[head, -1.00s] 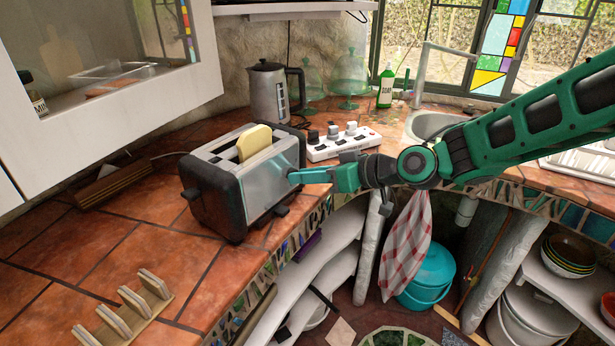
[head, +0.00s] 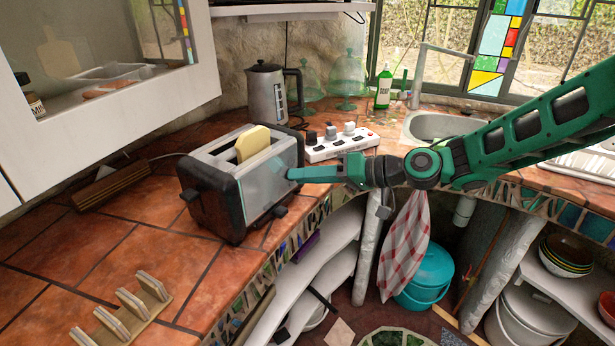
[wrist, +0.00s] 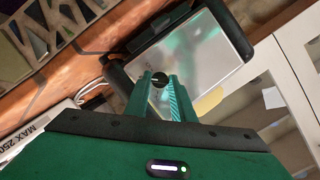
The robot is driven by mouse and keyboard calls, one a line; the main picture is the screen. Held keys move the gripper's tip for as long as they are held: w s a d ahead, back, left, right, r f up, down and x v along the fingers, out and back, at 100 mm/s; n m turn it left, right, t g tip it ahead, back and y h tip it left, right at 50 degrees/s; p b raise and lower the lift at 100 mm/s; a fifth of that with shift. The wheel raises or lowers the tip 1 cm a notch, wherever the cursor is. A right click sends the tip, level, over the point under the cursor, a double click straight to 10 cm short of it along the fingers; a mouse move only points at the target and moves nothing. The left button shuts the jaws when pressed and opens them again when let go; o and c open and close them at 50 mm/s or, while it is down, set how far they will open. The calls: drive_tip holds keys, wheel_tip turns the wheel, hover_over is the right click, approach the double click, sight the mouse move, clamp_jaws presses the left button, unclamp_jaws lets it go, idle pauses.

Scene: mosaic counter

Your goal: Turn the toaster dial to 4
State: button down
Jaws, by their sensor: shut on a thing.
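The toaster (head: 235,186) stands on the tiled counter, silver with black ends, with a slice of bread (head: 253,143) sticking up from a slot. My green gripper (head: 292,175) reaches in from the right and its fingertips are at the toaster's right-hand silver side. In the wrist view my gripper (wrist: 161,88) is closed around the small round black dial (wrist: 159,79), which shows between the fingertips against the toaster's silver side (wrist: 195,65). A small light mark shows on the dial, but no numbers can be read. In the head view the gripper hides the dial.
A white power strip (head: 342,146) with plugs lies behind my gripper. A kettle (head: 267,95) stands behind the toaster. A wooden rack (head: 126,315) sits at the front left. The counter's edge runs just below my gripper, with open shelves beneath.

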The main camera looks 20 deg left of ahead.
drive_tip(key=shift+w, duration=0.1)
drive_tip(key=c, duration=1.5)
unclamp_jaws()
drive_tip(key=v, duration=1)
drive_tip(key=shift+d, duration=0.4)
